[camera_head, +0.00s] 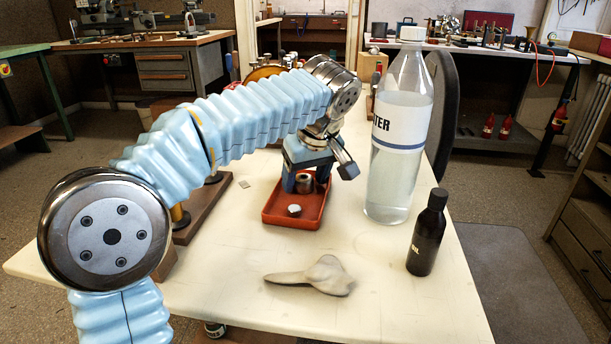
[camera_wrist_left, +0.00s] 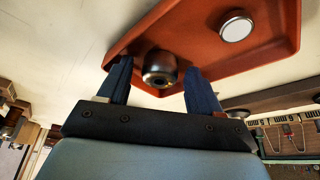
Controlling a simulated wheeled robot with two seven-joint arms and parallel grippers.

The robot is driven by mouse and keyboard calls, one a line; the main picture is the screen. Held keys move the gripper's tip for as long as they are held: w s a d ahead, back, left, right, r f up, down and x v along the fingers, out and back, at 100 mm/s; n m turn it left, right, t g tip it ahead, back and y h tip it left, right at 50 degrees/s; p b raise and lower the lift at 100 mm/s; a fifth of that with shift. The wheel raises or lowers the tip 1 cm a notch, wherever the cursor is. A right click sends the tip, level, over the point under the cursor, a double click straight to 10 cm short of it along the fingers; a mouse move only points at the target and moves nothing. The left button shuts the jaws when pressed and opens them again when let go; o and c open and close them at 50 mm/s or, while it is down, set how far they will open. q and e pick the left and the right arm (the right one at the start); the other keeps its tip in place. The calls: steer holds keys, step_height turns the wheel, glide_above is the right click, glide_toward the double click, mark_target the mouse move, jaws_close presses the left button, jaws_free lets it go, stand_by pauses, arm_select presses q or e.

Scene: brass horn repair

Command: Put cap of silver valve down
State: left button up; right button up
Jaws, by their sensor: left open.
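A red tray (camera_head: 277,216) stands on the cream bench top, and it also fills the upper part of the left wrist view (camera_wrist_left: 275,62). My left gripper (camera_head: 304,184) points down over the back of the tray. Its two blue fingers, also in the left wrist view (camera_wrist_left: 160,84), are open. A short silver cylinder with a dark hole (camera_wrist_left: 159,66) is between the fingers, with narrow gaps on both sides; it also shows in the head view (camera_head: 305,183). A low round silver piece (camera_head: 294,210) lies in the front of the tray, clear of the fingers (camera_wrist_left: 236,27). I cannot tell which is the valve's cap.
A large clear water bottle (camera_head: 397,135) stands right of the tray, close to the gripper. A small dark bottle (camera_head: 428,235) is in front of it. A brown wooden stand (camera_head: 205,205) is left of the tray.

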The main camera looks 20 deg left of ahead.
arm_select(q)
steer(key=p+v, duration=0.3)
steer(key=v, duration=0.9)
steer(key=shift+r, duration=0.15)
